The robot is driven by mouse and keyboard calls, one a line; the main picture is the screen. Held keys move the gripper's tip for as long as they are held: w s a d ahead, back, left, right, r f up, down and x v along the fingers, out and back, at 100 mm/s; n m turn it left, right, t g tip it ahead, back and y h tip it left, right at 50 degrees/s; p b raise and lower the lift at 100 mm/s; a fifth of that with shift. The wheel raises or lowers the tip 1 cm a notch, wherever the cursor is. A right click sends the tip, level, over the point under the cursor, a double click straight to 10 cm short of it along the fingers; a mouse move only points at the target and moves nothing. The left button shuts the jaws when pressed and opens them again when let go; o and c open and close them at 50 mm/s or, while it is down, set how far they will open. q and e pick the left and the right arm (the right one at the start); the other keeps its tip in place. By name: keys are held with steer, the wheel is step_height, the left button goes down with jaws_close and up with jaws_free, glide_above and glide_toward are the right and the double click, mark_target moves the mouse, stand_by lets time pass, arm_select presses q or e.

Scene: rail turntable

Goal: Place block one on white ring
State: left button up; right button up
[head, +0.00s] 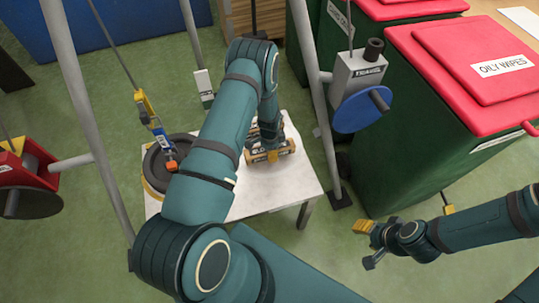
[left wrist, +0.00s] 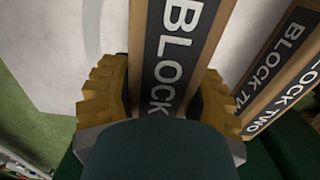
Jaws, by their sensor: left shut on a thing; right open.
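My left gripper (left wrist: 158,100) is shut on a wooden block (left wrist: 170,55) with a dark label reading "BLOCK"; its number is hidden. In the head view my arm covers much of that gripper (head: 268,156) and the blocks (head: 285,148) on the white table (head: 245,207). Block two (left wrist: 285,62) lies beside the held block in the left wrist view. I cannot tell whether the held block touches the table. A pale curved band on the white surface at the wrist view's left may be part of the white ring. My right gripper (head: 368,242) is open and empty, right of the table.
A dark round disc (head: 158,178) with an orange-tipped hook (head: 170,165) stands left of the blocks. Metal poles (head: 90,125) flank the table. A winch with a blue wheel (head: 362,108) and green bins with red lids (head: 440,125) stand right.

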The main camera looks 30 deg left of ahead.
arm_select(q)
steer(key=shift+f, duration=1.2)
steer(key=shift+f, duration=0.1)
steer(key=o, duration=1.3)
step_height(320, 180, up, 12)
steer(key=shift+f+p, duration=0.1)
steer(key=shift+p, duration=1.1)
steer(key=s+d+r+n+h, duration=0.1)
steer(key=s+d+r+n, duration=0.1)
steer(key=s+d, duration=0.3)
steer(key=s+d+r+n+t+h, duration=0.1)
steer(key=s+d+r+n, duration=0.2)
steer(key=s+d, duration=0.3)
steer(key=s+d+r+n+h, duration=0.1)
steer(key=s+d+n, duration=0.3)
steer(key=d, duration=0.7)
steer(key=shift+s+r+n+t+h, duration=0.3)
steer(key=shift+s+r+n+h, duration=0.1)
steer(key=shift+s+r, duration=0.65)
steer(key=shift+f, duration=0.15)
